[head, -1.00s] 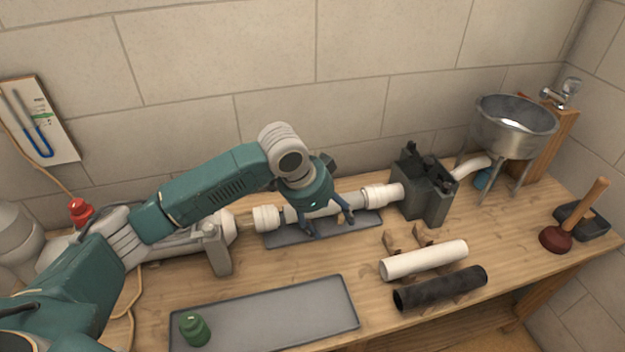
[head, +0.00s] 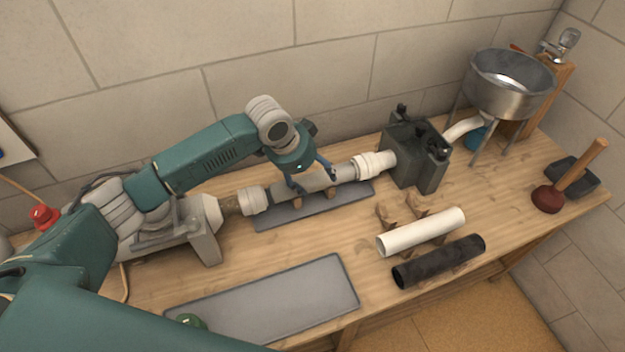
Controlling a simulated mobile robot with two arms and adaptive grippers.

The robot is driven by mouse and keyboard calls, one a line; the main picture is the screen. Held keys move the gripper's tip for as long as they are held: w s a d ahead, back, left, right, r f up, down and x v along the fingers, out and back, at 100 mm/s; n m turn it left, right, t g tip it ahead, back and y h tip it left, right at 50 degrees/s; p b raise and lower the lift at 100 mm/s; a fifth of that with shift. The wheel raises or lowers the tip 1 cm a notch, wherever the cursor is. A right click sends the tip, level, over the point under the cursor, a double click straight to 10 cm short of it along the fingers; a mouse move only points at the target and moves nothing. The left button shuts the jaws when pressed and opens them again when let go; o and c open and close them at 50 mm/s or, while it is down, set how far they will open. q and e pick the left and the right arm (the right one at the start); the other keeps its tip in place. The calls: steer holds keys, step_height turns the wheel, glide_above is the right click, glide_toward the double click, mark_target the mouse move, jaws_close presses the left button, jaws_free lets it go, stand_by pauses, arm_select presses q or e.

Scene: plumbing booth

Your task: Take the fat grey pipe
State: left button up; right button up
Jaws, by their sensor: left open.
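The fat grey pipe (head: 316,180) lies level over a dark grey tray, between a white collar (head: 254,201) on its left and a white collar (head: 370,165) on its right. My left gripper (head: 312,184) is open over the pipe's middle, its two blue-grey fingers spread along the pipe's length. I cannot tell whether the fingers touch it. The wrist hides part of the pipe's upper side. My right gripper is not in view.
A white pipe (head: 422,232) and a black pipe (head: 440,262) lie at the front on wooden rests. A dark valve block (head: 419,170) and metal basin (head: 508,88) stand to the right. The front grey tray (head: 275,300) is mostly bare. A plunger (head: 548,198) stands far right.

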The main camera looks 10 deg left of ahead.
mark_target(316, 180)
arm_select(q)
steer(key=x, duration=0.3)
steer(key=shift+f+p, duration=0.35)
steer(key=shift+f, duration=0.15)
steer(key=shift+w, duration=0.1)
steer(key=shift+c, duration=1)
steer(key=c, duration=0.7)
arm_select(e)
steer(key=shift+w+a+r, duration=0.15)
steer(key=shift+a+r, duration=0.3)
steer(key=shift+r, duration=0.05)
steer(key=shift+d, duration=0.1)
